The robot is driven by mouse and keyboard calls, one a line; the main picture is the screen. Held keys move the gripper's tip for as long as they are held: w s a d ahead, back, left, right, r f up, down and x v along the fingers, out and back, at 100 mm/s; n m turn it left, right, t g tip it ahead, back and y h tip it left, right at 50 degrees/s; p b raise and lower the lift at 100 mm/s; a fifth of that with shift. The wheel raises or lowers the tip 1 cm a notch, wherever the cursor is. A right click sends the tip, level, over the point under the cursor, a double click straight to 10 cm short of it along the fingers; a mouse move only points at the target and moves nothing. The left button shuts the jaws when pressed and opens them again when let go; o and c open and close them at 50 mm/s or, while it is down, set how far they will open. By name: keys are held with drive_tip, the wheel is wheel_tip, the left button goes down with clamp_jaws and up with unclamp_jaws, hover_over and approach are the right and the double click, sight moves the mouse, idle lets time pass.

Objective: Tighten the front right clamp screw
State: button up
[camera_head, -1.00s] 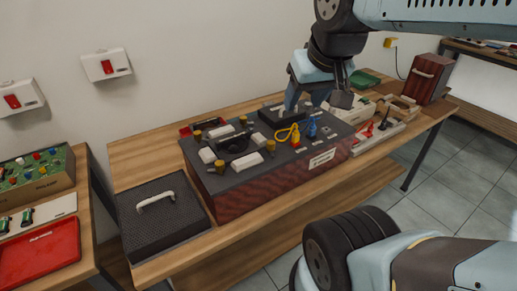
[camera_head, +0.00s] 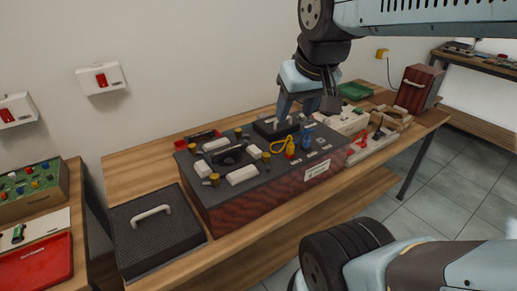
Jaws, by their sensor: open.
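The dark-topped unit (camera_head: 305,190) on the bench carries several brass-coloured clamp screws beside white clamp blocks, around a dark round part (camera_head: 230,157). The front right clamp screw (camera_head: 266,157) stands at the right end of the front right white block (camera_head: 242,175). How tight it is cannot be told. Another front screw (camera_head: 214,179) stands to its left. My gripper (camera_head: 306,106) is open and empty, pointing down. In the picture it is above and right of the front right screw, over the back of the unit, apart from that screw.
A yellow cable (camera_head: 282,145) and a blue part (camera_head: 308,135) stand on the unit right of the screw. A black box (camera_head: 277,126) lies behind them, near my gripper. A dark case with a handle (camera_head: 153,230) is at left. White trays (camera_head: 372,146) stand at right.

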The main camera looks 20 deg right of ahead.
drive_tip(key=w+a+f+n+g+h, duration=0.1)
drive_tip(key=w+n+g, duration=0.1)
drive_tip(key=w, duration=0.3)
drive_tip(key=w+a+f+n+g, duration=0.1)
drive_tip(key=w+g, duration=0.1)
drive_tip(key=w, duration=0.3)
drive_tip(key=n+g+h, duration=0.2)
drive_tip(key=n+g, duration=0.2)
drive_tip(key=g, duration=0.1)
approach(266, 154)
drive_tip(key=x, duration=0.9)
drive_tip(key=shift+r, duration=0.1)
drive_tip(key=shift+c, duration=0.5)
clamp_jaws()
